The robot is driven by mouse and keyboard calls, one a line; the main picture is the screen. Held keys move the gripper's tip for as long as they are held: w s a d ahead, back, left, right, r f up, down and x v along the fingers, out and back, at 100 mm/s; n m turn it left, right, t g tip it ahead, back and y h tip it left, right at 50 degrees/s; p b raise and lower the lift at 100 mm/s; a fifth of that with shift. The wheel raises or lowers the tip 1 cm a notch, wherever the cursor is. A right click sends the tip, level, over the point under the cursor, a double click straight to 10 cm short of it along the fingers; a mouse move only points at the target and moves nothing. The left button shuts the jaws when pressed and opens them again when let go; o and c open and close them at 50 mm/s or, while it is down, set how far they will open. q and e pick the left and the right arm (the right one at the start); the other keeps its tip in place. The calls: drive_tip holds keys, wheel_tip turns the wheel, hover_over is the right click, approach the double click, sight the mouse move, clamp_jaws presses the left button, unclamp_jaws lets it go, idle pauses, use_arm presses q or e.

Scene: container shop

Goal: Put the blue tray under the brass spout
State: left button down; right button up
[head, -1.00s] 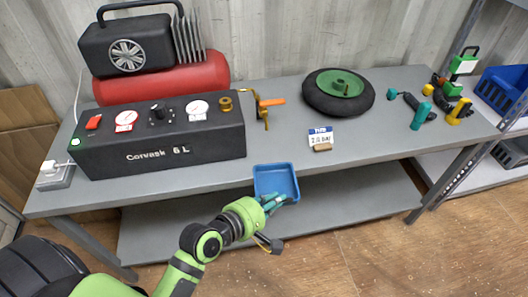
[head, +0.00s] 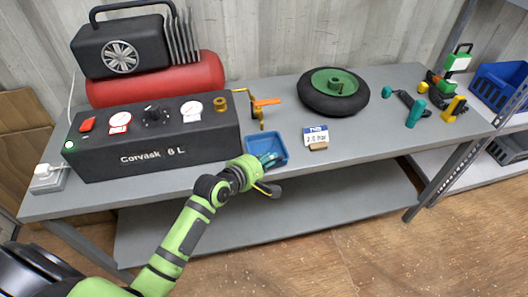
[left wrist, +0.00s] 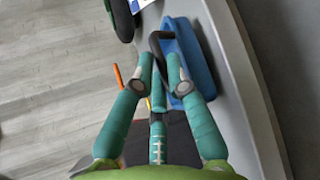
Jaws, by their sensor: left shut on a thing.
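The blue tray (head: 262,146) is at the front of the grey bench, in front of the brass spout (head: 262,118) with its orange lever (head: 267,101). My left gripper (head: 270,161) is shut on the tray at its near right side. In the left wrist view, the teal fingertips (left wrist: 160,68) close around a dark curved part beside the blue tray (left wrist: 192,55). The exact grip and the gap under the tray are hidden. My right gripper is not in view.
The black Corvask box (head: 150,158) stands just left of the tray. A small price-like sign (head: 316,136) stands right of it, with a wheel (head: 333,92) behind. The bench front edge runs below the tray.

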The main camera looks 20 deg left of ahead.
sight(264, 152)
use_arm(q)
drive_tip(key=w+a, duration=0.2)
drive_tip(key=w, duration=0.1)
drive_tip(key=shift+w+a+r, duration=0.1)
drive_tip(key=shift+w+a, duration=0.1)
drive_tip(key=shift+f, duration=0.85)
drive_tip(key=shift+s, duration=0.1)
drive_tip(key=c, duration=1.2)
unclamp_jaws()
drive_tip(key=shift+f, duration=0.1)
drive_tip(key=shift+c, duration=0.2)
